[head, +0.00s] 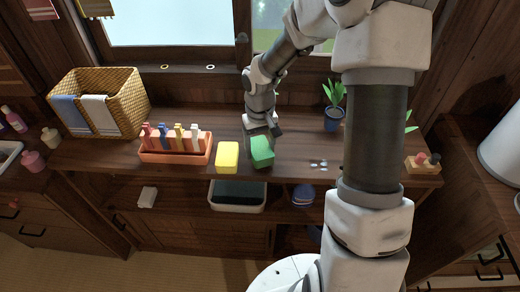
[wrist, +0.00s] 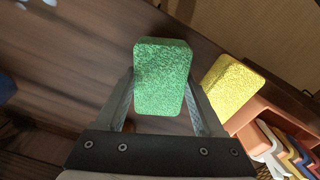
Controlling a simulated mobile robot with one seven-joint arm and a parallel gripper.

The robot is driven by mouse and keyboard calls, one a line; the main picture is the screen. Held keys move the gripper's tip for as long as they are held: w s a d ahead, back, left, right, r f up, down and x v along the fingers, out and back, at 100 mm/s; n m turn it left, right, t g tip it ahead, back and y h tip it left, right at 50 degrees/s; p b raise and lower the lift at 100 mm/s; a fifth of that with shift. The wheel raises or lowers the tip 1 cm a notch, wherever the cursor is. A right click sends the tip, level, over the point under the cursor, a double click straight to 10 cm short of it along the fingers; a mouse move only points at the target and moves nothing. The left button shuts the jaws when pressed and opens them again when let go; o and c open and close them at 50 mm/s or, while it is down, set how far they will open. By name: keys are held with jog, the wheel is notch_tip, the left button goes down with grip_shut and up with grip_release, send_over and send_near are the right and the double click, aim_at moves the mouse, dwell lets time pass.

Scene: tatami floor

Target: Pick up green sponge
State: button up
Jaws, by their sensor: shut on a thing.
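The green sponge (head: 262,151) is at the front part of the wooden counter in the head view, just right of the yellow sponge (head: 227,157). My gripper (head: 262,137) comes down on it from behind. In the wrist view, the green sponge (wrist: 162,78) sits between the two fingers of my gripper (wrist: 163,105), which are shut on its sides. The yellow sponge (wrist: 232,88) lies beside it there, apart from it. I cannot tell whether the green sponge touches the counter.
An orange holder (head: 175,155) with several coloured pegs stands left of the sponges. A wicker basket (head: 125,88) with cloths is at the back left. A potted plant (head: 333,115) stands at the back right. Small items (head: 318,164) lie right of the green sponge.

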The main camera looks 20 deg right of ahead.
aim_at(260, 147)
notch_tip(260, 147, up, 3)
jog(key=shift+w+r+p, duration=0.1)
jog(key=shift+r+p, duration=0.1)
jog(key=shift+p, duration=0.2)
jog(key=s+d+r+p, duration=0.2)
jog(key=s+d+r, duration=0.4)
jog(key=d, duration=0.4)
jog(key=shift+r, duration=0.25)
jog(key=o, duration=0.7)
jog(key=c, duration=0.5)
jog(key=shift+o, duration=0.2)
